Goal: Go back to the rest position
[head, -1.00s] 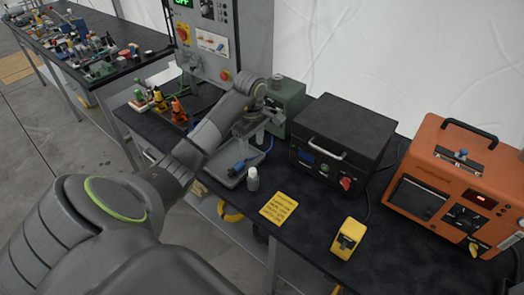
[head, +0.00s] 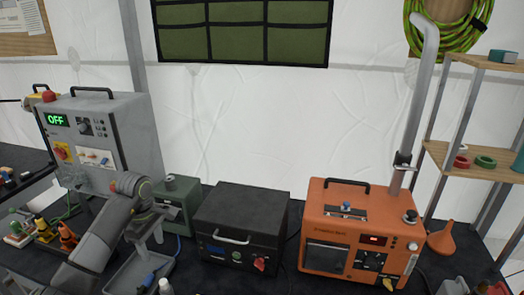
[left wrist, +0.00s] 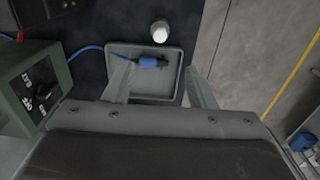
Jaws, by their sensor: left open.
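My left gripper (head: 150,236) is open, its fingers pointing down over a grey tray (head: 122,276) beside a green box (head: 180,205). In the left wrist view the two fingers (left wrist: 160,88) stand apart with nothing between their tips. A blue connector (left wrist: 148,62) on a blue cable lies in the tray (left wrist: 144,95), beyond the fingertips. A small white-capped bottle (left wrist: 159,32) stands just past the tray's edge. My right gripper is not in view.
A grey cabinet (head: 115,125) reading OFF stands behind my left arm. A black box (head: 240,215) and an orange unit (head: 345,215) with a tall pipe stand to the right. Small orange and yellow tools (head: 66,238) stand at the left. A shelf (head: 470,65) is at the right.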

